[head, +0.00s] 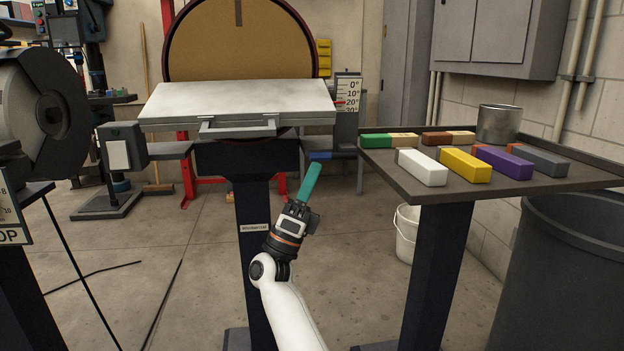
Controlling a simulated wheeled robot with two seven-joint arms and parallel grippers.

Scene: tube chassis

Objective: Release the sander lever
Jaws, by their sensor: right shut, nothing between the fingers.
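The disc sander has a large brown disc (238,45) and a pale grey tilting table (235,100) on a dark pedestal (252,190). A short blue bar (320,155) sticks out under the table's right side; it looks like the sander lever. An angle scale (347,92) with a red pointer stands at the table's right. My right gripper (313,168) reaches up from below, its teal fingers shut and empty. Its fingertips are just below the blue bar; I cannot tell whether they touch. My left gripper is not in view.
A dark side table (400,180) at right holds several coloured blocks and a metal can (498,125). A white bucket (407,232) and a dark bin (565,270) stand on the floor. A grinder (42,115) is at left. The floor left of the pedestal is mostly clear.

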